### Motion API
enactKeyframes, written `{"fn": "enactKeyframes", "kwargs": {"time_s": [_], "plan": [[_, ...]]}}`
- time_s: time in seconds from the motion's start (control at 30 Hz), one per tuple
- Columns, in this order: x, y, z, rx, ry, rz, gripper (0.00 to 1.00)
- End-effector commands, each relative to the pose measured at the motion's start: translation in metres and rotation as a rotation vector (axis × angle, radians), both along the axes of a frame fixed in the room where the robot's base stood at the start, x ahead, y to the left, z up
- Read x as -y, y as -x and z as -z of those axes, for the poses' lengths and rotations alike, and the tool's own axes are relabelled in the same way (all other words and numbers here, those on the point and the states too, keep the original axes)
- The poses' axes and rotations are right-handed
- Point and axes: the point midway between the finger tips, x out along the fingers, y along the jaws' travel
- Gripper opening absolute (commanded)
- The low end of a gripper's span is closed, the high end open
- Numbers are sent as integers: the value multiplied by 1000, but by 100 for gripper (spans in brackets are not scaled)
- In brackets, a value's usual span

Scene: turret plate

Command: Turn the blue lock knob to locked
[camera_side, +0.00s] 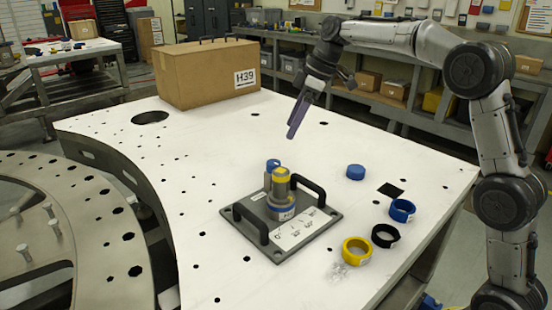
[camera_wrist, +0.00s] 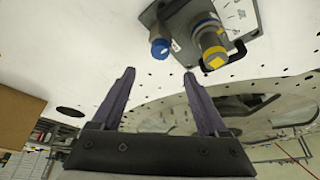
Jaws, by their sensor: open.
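The blue lock knob (camera_side: 273,164) is a small blue cap on a grey post, partly hidden behind a taller yellow-topped turret (camera_side: 281,176). Both stand on a grey plate (camera_side: 234,212) with two black handles. In the wrist view the blue knob (camera_wrist: 159,48) lies just beyond the fingertips, left of the yellow-topped turret (camera_wrist: 214,58). My gripper (camera_side: 291,134) is open and empty, in the air above and behind the plate, with purple fingers pointing down. Its two fingers stand apart in the wrist view (camera_wrist: 159,73). The knob's lock marking cannot be read.
A loose blue cap (camera_side: 356,171), blue ring (camera_side: 402,210), black ring (camera_side: 385,236) and yellow ring (camera_side: 356,251) lie right of the plate. A clear item (camera_side: 342,271) lies near the yellow ring. A cardboard box (camera_side: 207,75) stands at the back. The white table is clear left of the plate.

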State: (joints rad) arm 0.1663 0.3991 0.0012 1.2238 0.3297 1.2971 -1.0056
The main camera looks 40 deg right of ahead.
Motion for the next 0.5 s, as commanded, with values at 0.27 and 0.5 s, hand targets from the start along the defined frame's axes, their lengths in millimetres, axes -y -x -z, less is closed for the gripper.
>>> {"fn": "enactKeyframes", "kwargs": {"time_s": [0.27, 0.5], "plan": [[-16, -14, 53, -3, 0, -2, 77], [-26, -25, 87, -2, -1, -1, 77]]}}
